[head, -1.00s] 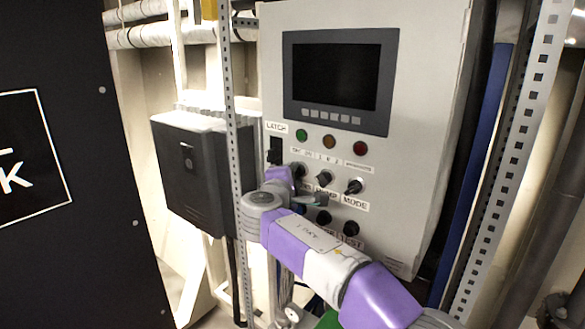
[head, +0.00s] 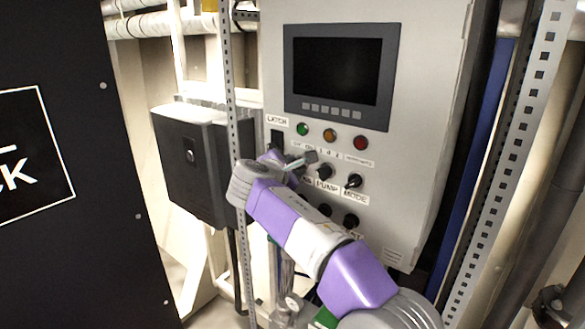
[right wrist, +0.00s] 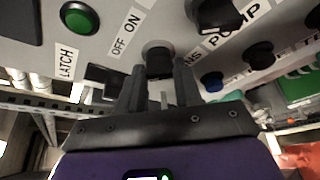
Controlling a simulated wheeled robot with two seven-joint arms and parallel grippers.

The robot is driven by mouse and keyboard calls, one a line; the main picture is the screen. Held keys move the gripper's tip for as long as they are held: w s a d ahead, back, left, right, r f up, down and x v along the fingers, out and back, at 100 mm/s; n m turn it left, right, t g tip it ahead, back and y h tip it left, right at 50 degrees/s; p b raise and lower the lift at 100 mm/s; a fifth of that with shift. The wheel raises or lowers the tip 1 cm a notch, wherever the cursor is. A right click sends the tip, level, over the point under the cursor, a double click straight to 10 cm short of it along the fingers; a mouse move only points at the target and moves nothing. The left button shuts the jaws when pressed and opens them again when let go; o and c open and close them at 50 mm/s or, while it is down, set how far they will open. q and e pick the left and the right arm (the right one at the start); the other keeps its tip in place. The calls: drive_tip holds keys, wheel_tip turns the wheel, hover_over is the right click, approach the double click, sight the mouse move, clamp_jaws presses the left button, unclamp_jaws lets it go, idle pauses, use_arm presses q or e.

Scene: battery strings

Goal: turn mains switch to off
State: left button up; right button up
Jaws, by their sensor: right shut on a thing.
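The mains switch is a black rotary knob (right wrist: 158,58) on the grey control panel (head: 425,120), beside an "OFF ON" marking. My right gripper (right wrist: 160,78) has one finger on each side of this knob and is shut on it. In the head view my right gripper (head: 303,161) is at the panel's left part, below the green lamp (head: 302,129), and it covers the mains switch there. The exact angle of the knob is hard to tell. My left gripper is not in view.
The pump knob (head: 325,172) and mode knob (head: 354,181) sit close to the right. A black latch (head: 277,139) is just left. A dark screen (head: 335,75) is above. A perforated metal post (head: 232,80) stands in front of the panel's left side.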

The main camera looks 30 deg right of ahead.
idle(0.3)
drive_tip(key=o, duration=1)
drive_tip(key=shift+o, duration=0.2)
drive_tip(key=b+v, duration=0.1)
drive_tip(key=v, duration=0.6)
drive_tip(key=shift+s+a+b, duration=0.2)
drive_tip(key=shift+a+b, duration=0.05)
drive_tip(key=shift+b, duration=0.1)
